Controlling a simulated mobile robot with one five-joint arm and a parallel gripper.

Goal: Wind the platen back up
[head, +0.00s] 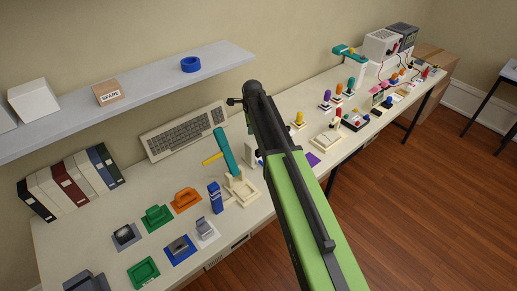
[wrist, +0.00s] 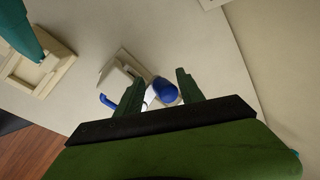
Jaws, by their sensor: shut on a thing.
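In the wrist view, my gripper (wrist: 161,82) has its two dark fingers on either side of a blue knob (wrist: 165,90) and is shut on it. The knob sits on a white shaft beside a small white device (wrist: 118,78). A blue hooked part (wrist: 108,101) sticks out at the device's left. In the head view, a pale device (head: 250,155) shows partly behind my arm, and my fingertips are hidden. No platen can be made out clearly; the lower side of the device is covered by my gripper.
Left of the device stands a teal lever (head: 220,145) with a yellow handle on a cream base (head: 241,190), close to my arm. A keyboard (head: 183,131) leans at the wall under a shelf (head: 140,97).

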